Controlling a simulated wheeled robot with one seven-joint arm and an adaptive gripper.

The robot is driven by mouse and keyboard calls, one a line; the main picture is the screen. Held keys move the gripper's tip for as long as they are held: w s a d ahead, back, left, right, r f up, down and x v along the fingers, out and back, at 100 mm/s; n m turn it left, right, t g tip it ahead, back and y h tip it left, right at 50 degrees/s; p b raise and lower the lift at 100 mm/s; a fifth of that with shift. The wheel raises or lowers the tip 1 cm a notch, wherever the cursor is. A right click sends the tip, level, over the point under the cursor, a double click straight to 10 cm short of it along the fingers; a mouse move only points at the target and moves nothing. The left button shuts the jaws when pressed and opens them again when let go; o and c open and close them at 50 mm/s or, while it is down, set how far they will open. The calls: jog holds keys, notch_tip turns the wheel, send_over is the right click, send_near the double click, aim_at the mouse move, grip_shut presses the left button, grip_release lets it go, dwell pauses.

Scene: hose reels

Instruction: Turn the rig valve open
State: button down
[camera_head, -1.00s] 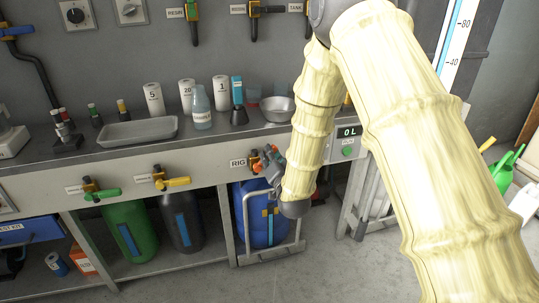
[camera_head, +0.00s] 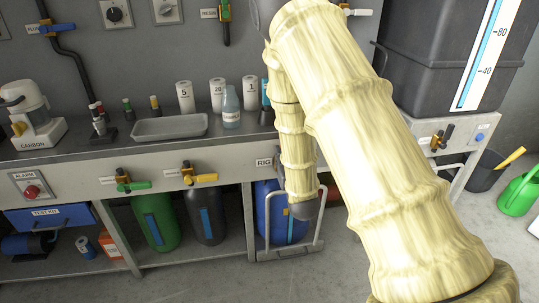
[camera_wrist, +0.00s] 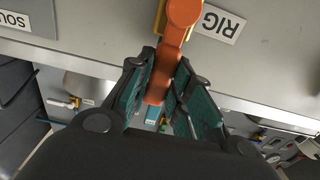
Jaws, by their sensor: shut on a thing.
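The rig valve's orange handle (camera_wrist: 168,62) points down from its hub, beside the RIG label (camera_wrist: 218,24), which appears upside down in the wrist view. My gripper (camera_wrist: 162,72) has its dark fingers with green pads on both sides of the handle and is shut on it. In the head view, the RIG label (camera_head: 264,162) shows on the bench front, but my arm hides the valve and my gripper.
Valves with a green handle (camera_head: 134,186) and a yellow handle (camera_head: 203,178) sit left on the bench front. A blue drum (camera_head: 270,213) stands below the RIG label. A grey tray (camera_head: 170,126) and several bottles stand on the bench. Floor in front is clear.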

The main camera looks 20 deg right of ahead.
jog(key=shift+f, duration=0.1)
dwell(0.4)
jog(key=c, duration=1.3)
grip_release()
jog(key=s, duration=0.4)
jog(key=s+a, duration=0.1)
jog(key=s, duration=0.3)
jog(key=s+a, duration=0.1)
jog(key=s, duration=0.3)
